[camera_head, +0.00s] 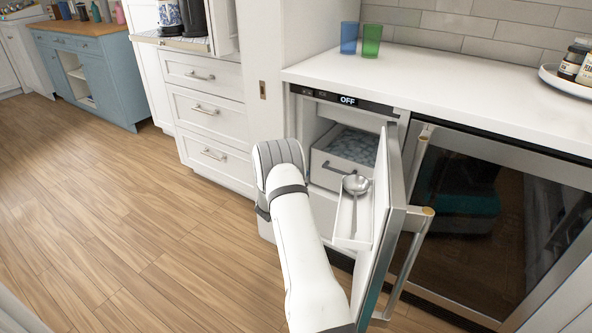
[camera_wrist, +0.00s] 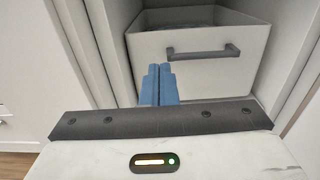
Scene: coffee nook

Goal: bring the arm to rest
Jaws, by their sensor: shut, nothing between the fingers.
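My gripper shows in the wrist view (camera_wrist: 158,72) with its two blue fingers together and nothing between them. It points toward a white drawer (camera_wrist: 200,50) with a dark bar handle, inside the open cabinet. In the head view my white arm reaches up from the bottom to the cabinet's left front, and the fingers are hidden there. Whether the fingers touch anything near the drawer I cannot tell.
The open appliance door (camera_head: 388,215) stands just right of my arm, with a scoop (camera_head: 355,186) in its inner shelf. The ice drawer (camera_head: 345,160) sits inside. A blue cup (camera_head: 349,38) and a green cup (camera_head: 372,41) stand on the counter. Floor at left is clear.

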